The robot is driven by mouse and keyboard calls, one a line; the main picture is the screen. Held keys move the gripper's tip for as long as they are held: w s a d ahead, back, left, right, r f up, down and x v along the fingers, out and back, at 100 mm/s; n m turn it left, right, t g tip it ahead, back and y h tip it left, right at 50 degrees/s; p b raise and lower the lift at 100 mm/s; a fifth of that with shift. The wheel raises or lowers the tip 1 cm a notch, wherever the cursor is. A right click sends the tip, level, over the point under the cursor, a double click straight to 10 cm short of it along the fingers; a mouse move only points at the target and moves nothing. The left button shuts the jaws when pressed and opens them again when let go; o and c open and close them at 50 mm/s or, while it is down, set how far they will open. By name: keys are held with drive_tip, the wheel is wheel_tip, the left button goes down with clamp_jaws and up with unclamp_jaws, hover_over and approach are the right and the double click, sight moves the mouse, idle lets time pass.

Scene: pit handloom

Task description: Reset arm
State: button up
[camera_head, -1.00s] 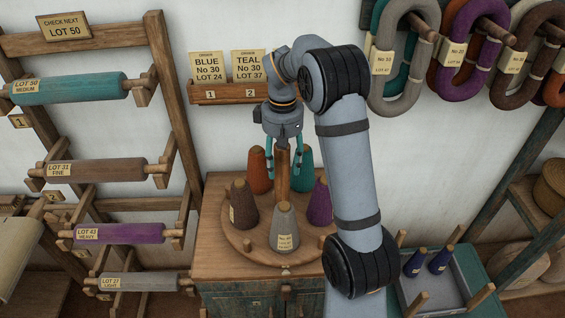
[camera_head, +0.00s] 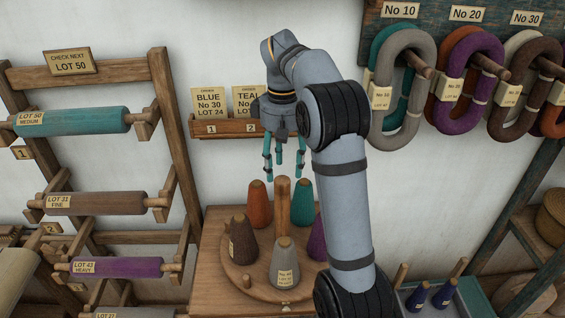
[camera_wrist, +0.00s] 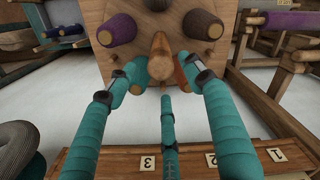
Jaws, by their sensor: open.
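My gripper (camera_head: 284,160) is open and empty, its teal-wrapped fingers pointing down. In the head view it hangs in front of the order-card rail, above the round wooden turntable (camera_head: 240,276). The turntable's wooden centre post (camera_head: 282,205) stands below the fingertips, apart from them. In the wrist view the spread fingers (camera_wrist: 160,85) frame the post (camera_wrist: 161,58), with nothing between them. My arm hides part of the turntable's right side and part of the TEAL card (camera_head: 245,100).
Cones in orange (camera_head: 260,206), brown (camera_head: 242,240), grey (camera_head: 285,264), teal (camera_head: 303,196) and purple (camera_head: 317,238) stand on the turntable. A rack of yarn rollers (camera_head: 72,121) is at left. Hanks (camera_head: 403,85) hang at upper right. A tray with blue cones (camera_head: 443,293) sits at lower right.

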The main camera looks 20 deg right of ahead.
sight(282, 197)
drive_tip(key=shift+r, duration=0.4)
drive_tip(key=shift+f, duration=0.1)
wheel_tip(282, 197, down, 12)
drive_tip(key=shift+r, duration=0.1)
drive_tip(key=shift+d, duration=0.1)
idle(0.4)
